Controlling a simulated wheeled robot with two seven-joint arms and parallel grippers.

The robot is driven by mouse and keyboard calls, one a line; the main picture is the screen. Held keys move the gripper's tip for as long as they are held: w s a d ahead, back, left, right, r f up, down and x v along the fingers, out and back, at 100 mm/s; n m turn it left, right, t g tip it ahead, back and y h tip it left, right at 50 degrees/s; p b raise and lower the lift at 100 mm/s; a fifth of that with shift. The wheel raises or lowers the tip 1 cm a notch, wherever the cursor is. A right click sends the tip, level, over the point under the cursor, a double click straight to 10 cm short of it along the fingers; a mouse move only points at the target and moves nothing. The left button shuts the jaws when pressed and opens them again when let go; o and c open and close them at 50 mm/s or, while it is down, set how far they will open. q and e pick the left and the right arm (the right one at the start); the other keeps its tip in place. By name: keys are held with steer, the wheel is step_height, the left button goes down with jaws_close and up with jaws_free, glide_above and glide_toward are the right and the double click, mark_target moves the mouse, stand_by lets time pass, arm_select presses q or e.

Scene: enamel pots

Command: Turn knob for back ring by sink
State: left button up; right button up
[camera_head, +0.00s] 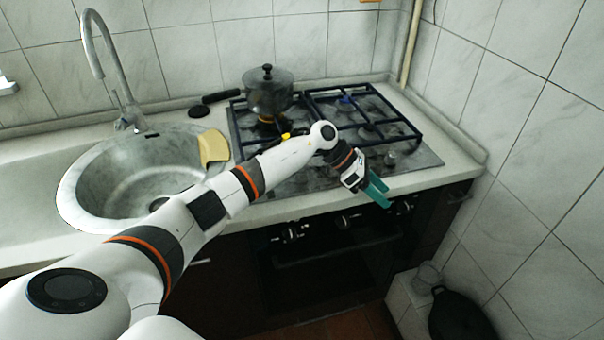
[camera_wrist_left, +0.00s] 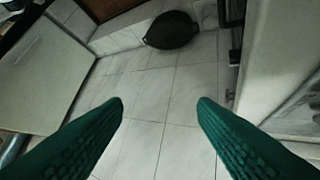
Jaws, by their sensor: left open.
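A dark lidded pot (camera_head: 268,97) covers the back ring on the sink side. Small knobs (camera_head: 390,160) show at the hob's front right, and others may be hidden behind my arm. My left gripper (camera_head: 381,189) has teal fingers and is above the hob's front edge, to the right, apart from the knobs. In the left wrist view the gripper (camera_wrist_left: 160,103) is open and empty, with tiled floor or wall between its fingers. My right gripper is out of view.
My left arm crosses over the sink and the hob's left side. A yellowish sponge or cloth (camera_head: 213,146) lies on the sink rim. Oven knobs (camera_head: 290,233) stick out below the counter. A tiled wall closes off the right, with a dark pan (camera_head: 460,318) low down.

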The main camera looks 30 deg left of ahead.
arm_select(q)
steer(key=a+r+m+g+y+b, duration=0.1)
steer(key=a+r+m+y, duration=0.4)
steer(key=a, duration=0.6)
step_height(320, 180, up, 6)
steer(key=g+y, duration=0.1)
steer(key=y, duration=0.4)
glide_above(301, 175)
steer(key=w, duration=0.1)
steer(key=f, duration=0.8)
steer(key=f+p, duration=0.1)
steer(key=f, duration=0.3)
steer(key=shift+w+a, duration=0.15)
steer(key=shift+a, duration=0.25)
steer(key=c, duration=1)
steer(key=shift+n, duration=0.3)
